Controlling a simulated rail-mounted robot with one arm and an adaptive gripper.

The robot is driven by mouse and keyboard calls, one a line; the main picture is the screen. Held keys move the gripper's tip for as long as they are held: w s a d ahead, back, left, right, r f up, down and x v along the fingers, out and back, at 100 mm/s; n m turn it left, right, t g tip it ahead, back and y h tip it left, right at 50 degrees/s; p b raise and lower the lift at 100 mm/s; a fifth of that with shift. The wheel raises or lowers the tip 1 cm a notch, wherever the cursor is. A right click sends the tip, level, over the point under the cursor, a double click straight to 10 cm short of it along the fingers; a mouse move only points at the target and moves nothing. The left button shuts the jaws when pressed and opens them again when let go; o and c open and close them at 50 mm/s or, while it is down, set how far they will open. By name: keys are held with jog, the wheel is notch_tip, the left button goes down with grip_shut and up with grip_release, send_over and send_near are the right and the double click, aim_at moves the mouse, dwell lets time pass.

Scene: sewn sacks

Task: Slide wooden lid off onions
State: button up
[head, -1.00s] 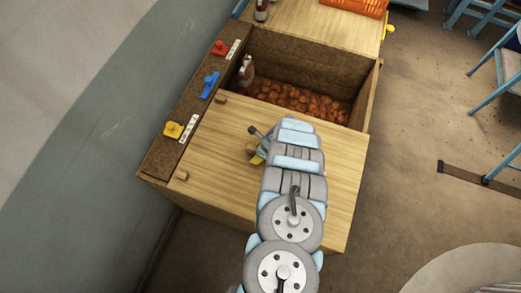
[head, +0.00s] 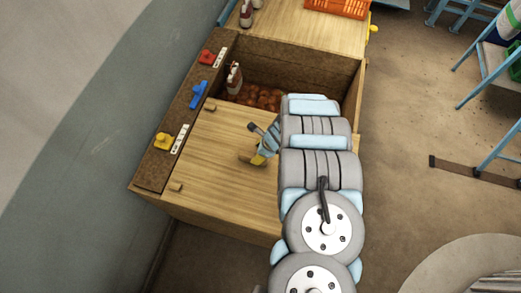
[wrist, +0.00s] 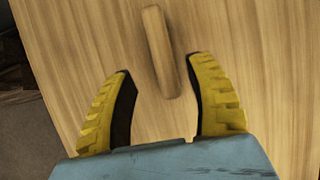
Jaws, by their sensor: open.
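The light wooden lid (head: 215,145) lies flat over the near part of a brown-walled bin, and its grain also fills the wrist view (wrist: 80,50). Orange-brown onions (head: 262,97) show in the uncovered far part. A short wooden bar handle (wrist: 160,45) is fixed on the lid. My gripper (wrist: 158,68) is open, its yellow fingers on either side of the handle's near end, with gaps on both sides. In the head view my gripper (head: 259,158) is low over the lid beside the handle (head: 245,157); my arm hides the lid's right part.
A bottle (head: 234,80) stands in the bin's far left corner. Red (head: 206,57), blue (head: 198,94) and yellow (head: 163,141) items sit along the left ledge. An orange crate (head: 337,8) is on the wooden top behind.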

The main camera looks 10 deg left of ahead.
jog(key=shift+d+r, duration=0.2)
jog(key=shift+r, duration=0.35)
jog(key=shift+s+d+r, duration=0.15)
jog(key=shift+d+r, duration=0.15)
jog(key=shift+r, duration=0.3)
